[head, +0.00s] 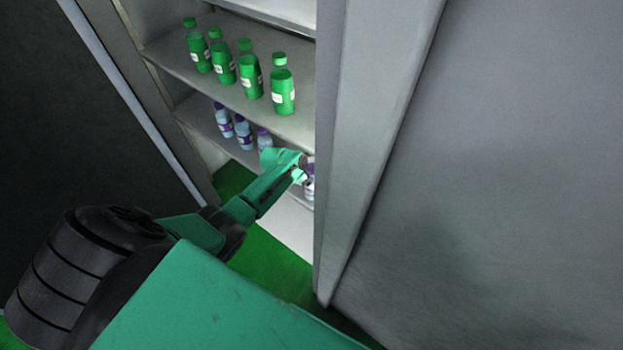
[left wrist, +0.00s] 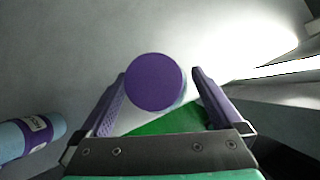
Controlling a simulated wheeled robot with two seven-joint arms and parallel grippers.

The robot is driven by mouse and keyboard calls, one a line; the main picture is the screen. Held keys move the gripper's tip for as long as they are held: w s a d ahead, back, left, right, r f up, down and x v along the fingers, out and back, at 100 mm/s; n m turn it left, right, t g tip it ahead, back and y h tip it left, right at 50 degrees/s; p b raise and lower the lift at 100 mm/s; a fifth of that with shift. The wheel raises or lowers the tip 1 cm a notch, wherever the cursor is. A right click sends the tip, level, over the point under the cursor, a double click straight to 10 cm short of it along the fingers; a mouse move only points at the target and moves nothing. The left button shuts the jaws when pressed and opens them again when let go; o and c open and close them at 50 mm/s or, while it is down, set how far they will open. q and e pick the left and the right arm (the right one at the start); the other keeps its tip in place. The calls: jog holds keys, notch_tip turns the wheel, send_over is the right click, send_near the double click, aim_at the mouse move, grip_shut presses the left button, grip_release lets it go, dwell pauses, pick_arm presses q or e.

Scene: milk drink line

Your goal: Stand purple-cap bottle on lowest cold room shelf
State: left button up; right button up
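The purple-cap bottle shows in the left wrist view as a round purple cap (left wrist: 155,82), seen end-on from above between the fingers. In the head view a light bottle with purple (head: 309,185) shows just past the gripper, partly hidden by it and the grey panel. My left gripper (head: 299,166) reaches into the cold room shelves. The lower shelf (head: 201,119) carries several purple-label bottles (head: 243,132) in line with this one. Whether the bottle's base touches the shelf is hidden. My right gripper is not in view.
Several green bottles (head: 251,85) stand on the shelf above. A grey upright panel (head: 365,120) closes off the right side near the gripper. A neighbouring bottle (left wrist: 35,137) shows at the left of the wrist view. Green floor (head: 270,258) shows below the shelves.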

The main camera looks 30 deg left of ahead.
pick_arm(q)
jog(key=s+a+r+p, duration=0.1)
jog(key=s+a, duration=0.6)
jog(key=s, duration=0.4)
jog(key=s+d+f+m+g+y, duration=0.1)
jog(key=s+f+m+g+y, duration=0.15)
jog(key=s+f+m, duration=0.95)
jog(key=s+d+f+m+g, duration=0.1)
jog(key=s+d+f+m, duration=0.2)
jog(key=s+m, duration=0.6)
jog(key=s+d+f+m+g, duration=0.1)
jog(key=s+d+f+m, duration=0.2)
jog(key=s+f+m, duration=0.4)
jog(key=s+m, duration=0.3)
jog(key=m, duration=0.1)
jog(key=shift+d+m+y, duration=0.3)
jog(key=shift+d+y, duration=0.05)
jog(key=shift+d, duration=0.05)
